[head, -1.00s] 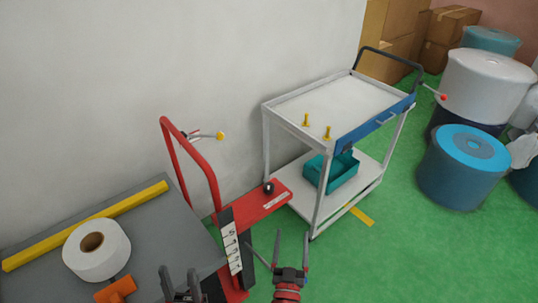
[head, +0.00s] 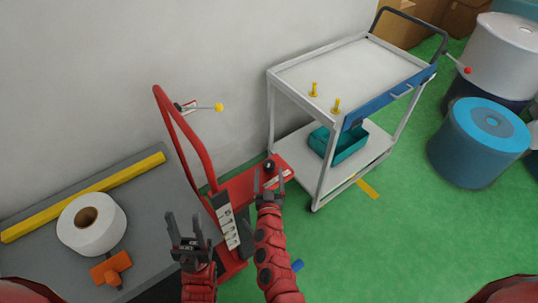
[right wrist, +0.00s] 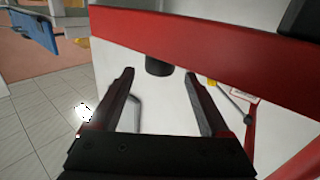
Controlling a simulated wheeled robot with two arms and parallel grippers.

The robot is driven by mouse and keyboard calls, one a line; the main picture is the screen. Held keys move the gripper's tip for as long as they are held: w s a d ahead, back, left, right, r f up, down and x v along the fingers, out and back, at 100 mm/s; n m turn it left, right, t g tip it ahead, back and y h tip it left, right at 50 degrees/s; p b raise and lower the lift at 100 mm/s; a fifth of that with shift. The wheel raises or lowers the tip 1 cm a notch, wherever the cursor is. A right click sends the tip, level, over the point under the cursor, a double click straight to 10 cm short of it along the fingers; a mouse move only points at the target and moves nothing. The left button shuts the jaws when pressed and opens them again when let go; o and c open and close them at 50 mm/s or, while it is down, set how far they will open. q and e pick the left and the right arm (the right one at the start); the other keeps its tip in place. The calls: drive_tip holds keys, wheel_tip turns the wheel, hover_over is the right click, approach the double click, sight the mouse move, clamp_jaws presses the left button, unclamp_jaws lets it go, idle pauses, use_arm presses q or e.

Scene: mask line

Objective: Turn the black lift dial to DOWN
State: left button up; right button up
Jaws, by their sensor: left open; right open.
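The black lift dial (head: 269,165) sits on the red panel (head: 240,190) of the red lift. My right gripper (head: 270,176) is open near the dial, which shows between its fingertips in the head view. In the right wrist view the dark dial (right wrist: 158,66) stands out from the red panel (right wrist: 200,50), beyond and between the open fingers (right wrist: 158,76), with no visible contact. The dial's pointing direction cannot be told. My left gripper (head: 187,222) is open and empty above the grey table's right part.
The grey table (head: 150,215) holds a white roll (head: 92,235), a yellow bar (head: 90,195) and an orange tool (head: 110,268). A red handle (head: 178,130) rises by the wall. A white cart (head: 330,75) with a teal bin (head: 345,145) stands right of the dial.

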drive_tip(key=w, duration=0.7)
drive_tip(key=shift+w, duration=0.25)
